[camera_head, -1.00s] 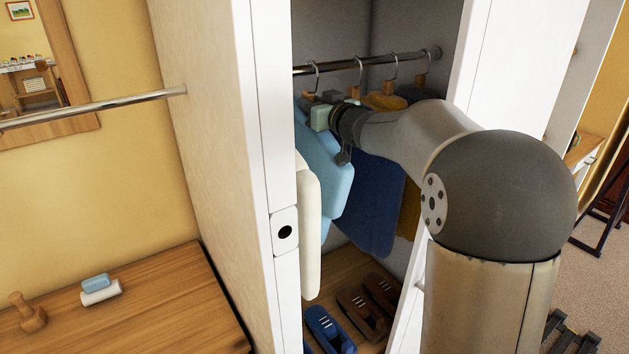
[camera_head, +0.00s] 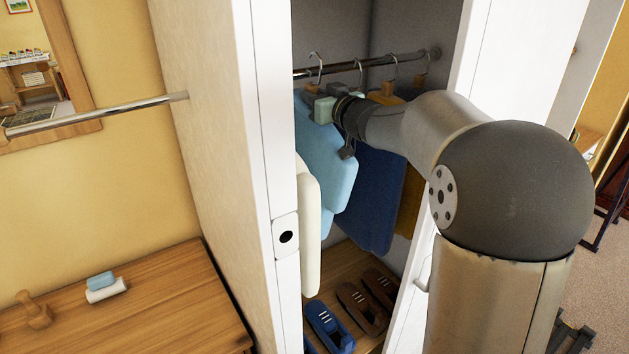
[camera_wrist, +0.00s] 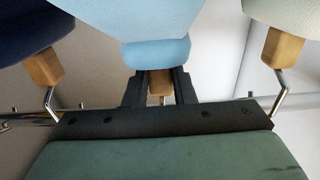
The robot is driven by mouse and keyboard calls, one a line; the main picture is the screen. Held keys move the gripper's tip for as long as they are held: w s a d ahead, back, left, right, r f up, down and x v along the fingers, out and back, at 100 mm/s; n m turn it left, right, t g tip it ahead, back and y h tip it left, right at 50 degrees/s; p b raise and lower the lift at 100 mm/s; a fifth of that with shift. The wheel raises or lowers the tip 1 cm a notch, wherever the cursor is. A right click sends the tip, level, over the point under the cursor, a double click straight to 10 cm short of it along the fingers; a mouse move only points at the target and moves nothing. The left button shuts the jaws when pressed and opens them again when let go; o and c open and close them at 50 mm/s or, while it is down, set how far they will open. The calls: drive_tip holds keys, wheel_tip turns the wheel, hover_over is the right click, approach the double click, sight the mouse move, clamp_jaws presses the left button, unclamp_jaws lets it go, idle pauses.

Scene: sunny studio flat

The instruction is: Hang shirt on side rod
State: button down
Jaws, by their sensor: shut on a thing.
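A light blue shirt (camera_head: 323,165) is inside the open wardrobe, on a hanger with a wooden neck (camera_wrist: 158,82) and a metal hook (camera_head: 316,65). My gripper (camera_head: 318,92) is shut on that neck; the wrist view shows one finger on each side of it. The hook's top is a little above the inner rail (camera_head: 345,67); whether it still touches the rail I cannot tell. The side rod (camera_head: 95,115) sticks out from the wardrobe's outer left side and is empty.
A dark blue shirt (camera_head: 373,200) and a mustard one (camera_head: 411,210) hang right of it; a cream garment (camera_head: 309,225) is left. Below the rod is a wooden top (camera_head: 150,310) with small items.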

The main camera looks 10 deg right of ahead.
drive_tip(key=shift+v, duration=2.4)
drive_tip(key=p+v, duration=0.1)
drive_tip(key=v, duration=1.9)
drive_tip(key=shift+a, duration=0.1)
